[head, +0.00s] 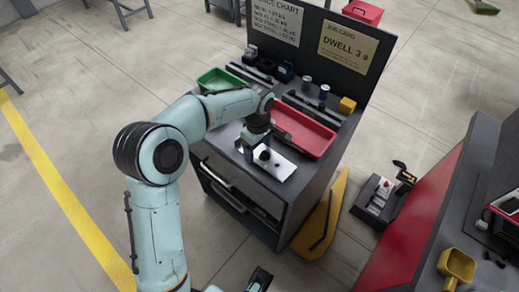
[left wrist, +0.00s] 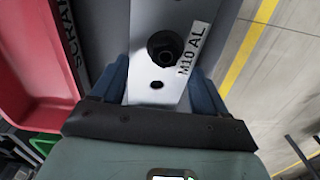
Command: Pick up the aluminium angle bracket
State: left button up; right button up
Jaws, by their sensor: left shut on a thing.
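In the left wrist view the aluminium angle bracket (left wrist: 150,92) is a pale grey metal piece with a small dark hole, lying between the two blue fingers. My left gripper (left wrist: 157,92) is shut on it. In the head view my left gripper (head: 256,154) points down over the front of the cart top, by a silver plate and a black round part (head: 265,156). My gripper and wrist hide much of the bracket there. A dark piece at the bottom edge (head: 260,279) may be my right gripper; its fingers are not clear.
A red tray (head: 305,132) lies right behind the left gripper, and a green bin (head: 221,80) stands at the back left. An upright board (head: 318,50) closes the cart's back. A label (left wrist: 193,48) reads "M10 AL".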

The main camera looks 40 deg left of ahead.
aim_at(258, 152)
pick_arm(q)
notch_tip(258, 152, up, 20)
jog(key=p, duration=0.4)
